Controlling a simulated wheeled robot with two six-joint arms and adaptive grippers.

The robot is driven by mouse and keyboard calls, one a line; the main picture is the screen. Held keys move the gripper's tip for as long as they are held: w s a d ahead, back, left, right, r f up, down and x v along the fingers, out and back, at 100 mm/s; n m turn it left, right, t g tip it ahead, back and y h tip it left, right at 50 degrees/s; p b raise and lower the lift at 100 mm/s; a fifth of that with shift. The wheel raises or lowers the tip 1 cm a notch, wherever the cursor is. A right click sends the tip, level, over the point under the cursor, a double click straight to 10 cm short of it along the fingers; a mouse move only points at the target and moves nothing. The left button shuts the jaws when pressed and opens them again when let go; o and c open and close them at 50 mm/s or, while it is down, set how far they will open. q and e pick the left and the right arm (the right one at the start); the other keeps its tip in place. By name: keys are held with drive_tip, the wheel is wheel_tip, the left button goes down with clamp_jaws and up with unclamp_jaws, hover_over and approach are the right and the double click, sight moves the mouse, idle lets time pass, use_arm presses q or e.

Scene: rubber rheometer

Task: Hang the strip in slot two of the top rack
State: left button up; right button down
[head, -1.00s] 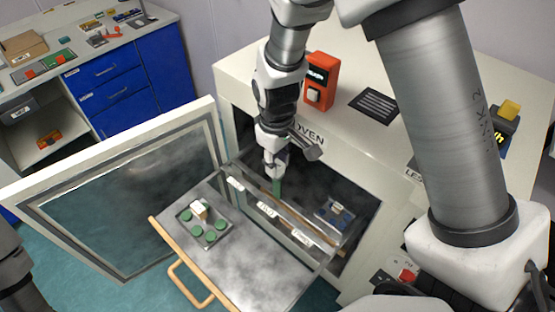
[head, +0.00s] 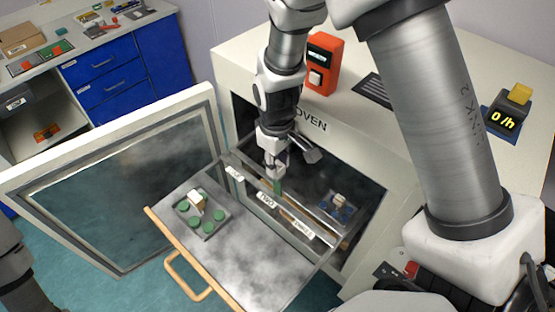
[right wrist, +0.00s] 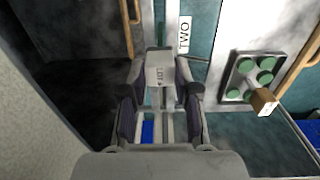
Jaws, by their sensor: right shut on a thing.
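My right gripper (head: 276,172) is shut on a narrow green strip (head: 278,187), which hangs below the fingertips inside the open oven's mouth. In the right wrist view, a pale piece marked "LOT" (right wrist: 160,72) sits between the fingers of the gripper (right wrist: 160,95). The top rack (head: 286,212) has white labels; the "TWO" label (head: 267,200) is in the middle and also shows in the right wrist view (right wrist: 185,35). The strip is close to the rack bars; I cannot tell whether it touches them. My left gripper is not in view.
The oven door (head: 120,180) stands open at left. A pulled-out shelf (head: 250,250) with a wooden handle carries a tray of green discs (head: 204,234). A blue item (head: 340,205) lies deeper in the oven. An orange box (head: 321,62) stands on top.

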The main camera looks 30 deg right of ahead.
sight(278, 180)
drive_tip(key=shift+f+b, duration=2.2)
drive_tip(key=shift+f, duration=1.2)
drive_tip(key=c, duration=0.8)
unclamp_jaws()
drive_tip(key=shift+r, duration=0.1)
drive_tip(key=shift+o, duration=0.2)
drive_tip(key=shift+r, duration=0.1)
wheel_tip(278, 180, up, 6)
drive_tip(key=p, duration=0.6)
drive_tip(key=shift+s, duration=0.1)
